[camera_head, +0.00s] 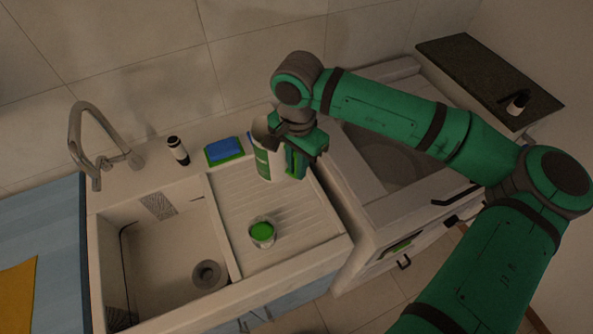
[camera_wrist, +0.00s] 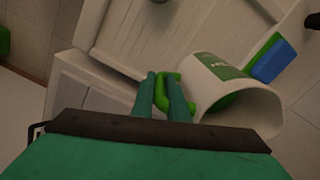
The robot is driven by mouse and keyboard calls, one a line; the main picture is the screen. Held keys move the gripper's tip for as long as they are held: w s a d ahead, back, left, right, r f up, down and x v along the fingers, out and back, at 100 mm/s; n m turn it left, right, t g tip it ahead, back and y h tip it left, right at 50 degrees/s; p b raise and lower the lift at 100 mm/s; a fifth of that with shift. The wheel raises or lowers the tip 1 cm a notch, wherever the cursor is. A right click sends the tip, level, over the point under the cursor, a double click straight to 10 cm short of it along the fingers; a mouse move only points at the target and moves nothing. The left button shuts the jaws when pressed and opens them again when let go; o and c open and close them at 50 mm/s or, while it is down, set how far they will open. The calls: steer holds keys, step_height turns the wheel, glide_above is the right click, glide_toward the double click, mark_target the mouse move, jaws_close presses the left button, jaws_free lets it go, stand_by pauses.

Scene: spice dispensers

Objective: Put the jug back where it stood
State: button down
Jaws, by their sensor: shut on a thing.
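The jug (camera_head: 264,160) is white with a green label and stands out at the back right of the ribbed draining board (camera_head: 283,212). It also shows in the wrist view (camera_wrist: 240,104), with its open rim towards the camera. My gripper (camera_head: 295,163) is on the jug's right side. In the wrist view its fingers (camera_wrist: 166,88) are shut on the jug's green handle (camera_wrist: 161,92). The jug looks about upright. I cannot tell whether its base touches the board. Part of its top is hidden behind my gripper.
A small cup with green contents (camera_head: 262,233) stands on the board's front part. A blue and green sponge (camera_head: 225,150) lies left of the jug, with a dark-topped bottle (camera_head: 178,151) beyond. The sink (camera_head: 165,250) and tap (camera_head: 82,135) are left, a stove (camera_head: 385,200) right.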

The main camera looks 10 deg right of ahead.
steer(key=f, duration=0.2)
steer(key=w+f, duration=0.1)
steer(key=f, duration=0.1)
steer(key=shift+f, duration=0.25)
steer(key=c, duration=1.7)
jaws_free()
steer(key=shift+c, duration=0.2)
step_height(320, 180, up, 12)
